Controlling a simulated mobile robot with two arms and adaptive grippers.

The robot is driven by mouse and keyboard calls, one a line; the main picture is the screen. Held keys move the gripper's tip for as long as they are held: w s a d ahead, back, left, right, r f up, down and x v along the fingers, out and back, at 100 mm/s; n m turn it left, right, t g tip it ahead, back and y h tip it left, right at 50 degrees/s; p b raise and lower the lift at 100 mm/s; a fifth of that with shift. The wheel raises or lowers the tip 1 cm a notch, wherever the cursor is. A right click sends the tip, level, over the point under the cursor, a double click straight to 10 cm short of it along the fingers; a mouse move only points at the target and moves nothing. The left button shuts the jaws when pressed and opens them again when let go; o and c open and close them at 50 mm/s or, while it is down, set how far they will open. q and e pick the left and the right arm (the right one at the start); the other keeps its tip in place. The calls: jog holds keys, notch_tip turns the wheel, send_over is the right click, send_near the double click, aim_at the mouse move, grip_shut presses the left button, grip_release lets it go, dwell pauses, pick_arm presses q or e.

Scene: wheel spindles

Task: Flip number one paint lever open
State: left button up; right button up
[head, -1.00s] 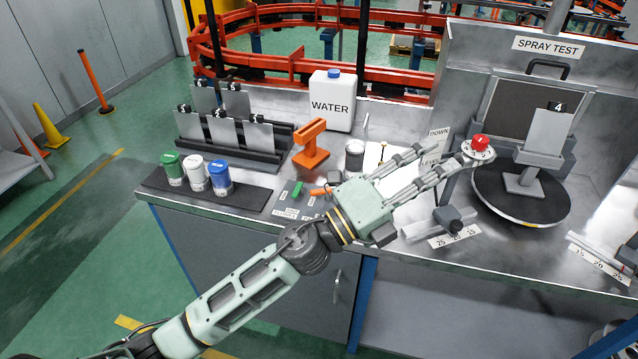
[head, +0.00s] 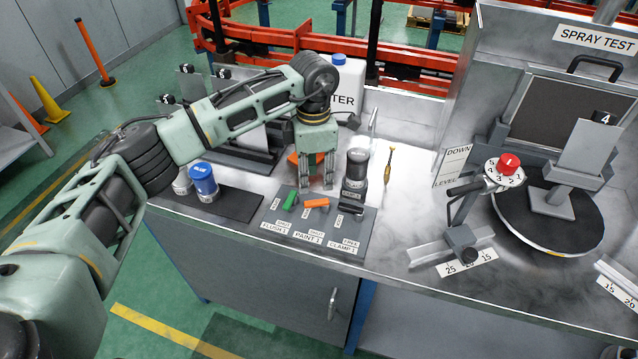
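A grey panel (head: 312,240) at the front of the bench carries small levers with labels. The orange paint lever (head: 316,202) lies in the middle, above the label PAINT 1. A green lever (head: 290,201) is to its left, above FLUSH 1, and a black lever (head: 350,207) to its right, above CLAMP 1. My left gripper (head: 316,183) points down with its fingers apart and nothing between them. Its fingertips are just behind the orange lever in the picture; I cannot tell whether they touch it. My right gripper is not in view.
A dark cup (head: 357,164) stands close right of the gripper. The blue-lidded jar (head: 204,180) is at left. My arm partly hides the WATER jug (head: 350,78), the plate rack and an orange stand. A turntable (head: 550,235) is at right.

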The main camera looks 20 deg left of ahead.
aim_at(314, 202)
pick_arm(q)
jog(key=shift+s+d+f+p, duration=0.1)
jog(key=shift+s+f+p, duration=0.35)
jog(key=shift+s+f, duration=0.4)
notch_tip(314, 202, down, 3)
jog(key=shift+w+r+p, duration=0.1)
jog(key=shift+p, duration=0.25)
jog(key=shift+w+f, duration=0.25)
jog(key=shift+f, duration=0.9)
jog(key=shift+s, duration=0.1)
grip_shut()
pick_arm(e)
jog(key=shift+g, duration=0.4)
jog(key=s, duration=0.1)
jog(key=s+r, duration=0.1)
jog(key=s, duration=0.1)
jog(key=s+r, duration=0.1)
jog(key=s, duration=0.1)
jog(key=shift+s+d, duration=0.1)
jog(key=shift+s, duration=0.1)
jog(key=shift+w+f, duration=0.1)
